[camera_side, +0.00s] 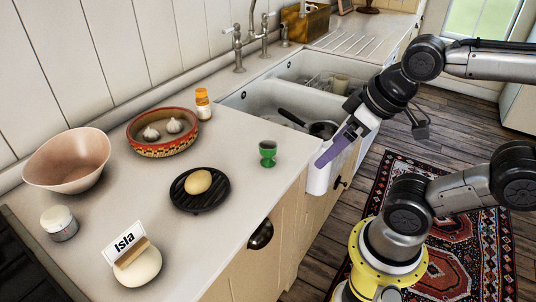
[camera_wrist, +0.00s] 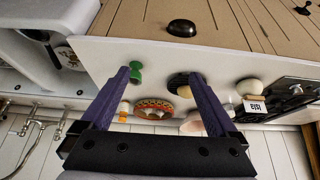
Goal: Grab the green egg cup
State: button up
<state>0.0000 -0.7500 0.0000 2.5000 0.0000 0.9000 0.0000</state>
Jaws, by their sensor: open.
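The green egg cup (camera_side: 267,153) stands upright on the white counter (camera_side: 240,215), to the right of the black dish. It also shows in the wrist view (camera_wrist: 136,70), close beside the tip of the left purple finger. My gripper (camera_side: 325,157) is to the right of the egg cup in the side view, past the counter's front edge and near the sink, apart from the cup. In the wrist view my gripper (camera_wrist: 160,75) has its two purple fingers spread wide with nothing held between them.
A black ridged dish (camera_side: 205,200) holds an egg (camera_side: 197,182). A name card "Isla" (camera_side: 125,243) and a jar (camera_side: 59,223) stand front left. The sink (camera_side: 285,110) holds a pan.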

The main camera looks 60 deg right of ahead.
notch_tip(320, 180, up, 4)
jog(key=w+m, duration=0.3)
jog(key=m, duration=0.8)
jog(key=m+g, duration=0.6)
jog(key=m, duration=0.8)
send_over(268, 145)
jog(key=s+a, duration=0.1)
jog(key=a, duration=0.1)
jog(key=f, duration=1)
jog(key=shift+s+d, duration=0.1)
jog(key=shift+d, duration=0.1)
jog(key=shift+f, duration=3.2)
jog(key=shift+c, duration=0.2)
